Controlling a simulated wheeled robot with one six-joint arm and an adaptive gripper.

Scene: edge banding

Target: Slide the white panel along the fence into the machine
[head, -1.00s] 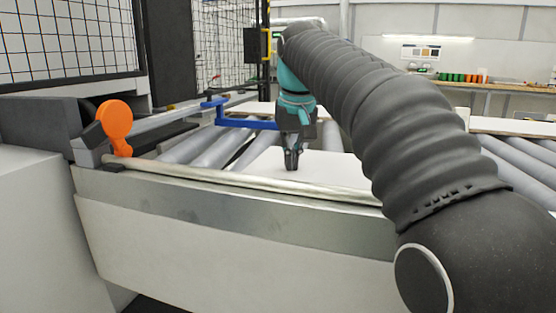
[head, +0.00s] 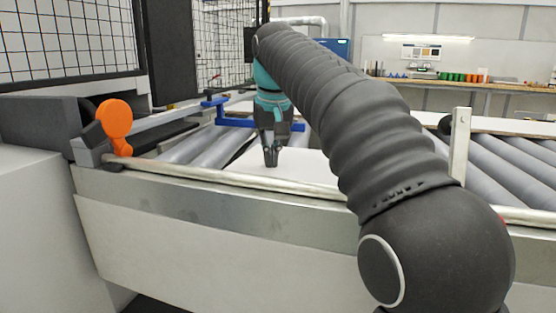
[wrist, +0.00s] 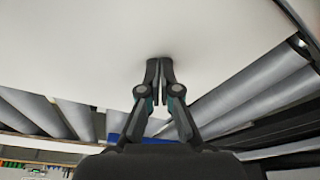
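The white panel (head: 305,170) lies flat on the rollers behind the front rail. It fills the upper part of the wrist view (wrist: 75,45). My gripper (head: 271,160) points down with its fingertips at the panel's top face, near its left part. In the wrist view my gripper (wrist: 160,64) has its two fingers together, with only a thin gap, and nothing shows between them. The tips look in contact with the panel, but I cannot be sure. My arm hides the panel's right part in the head view. Which rail is the fence is not clear.
An orange paddle (head: 116,119) stands at the rail's left end, beside a grey machine housing (head: 42,122). A blue bracket (head: 232,121) reaches over the rollers behind the panel. Bare rollers (head: 203,146) lie to the left. An upright metal post (head: 459,145) stands at right.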

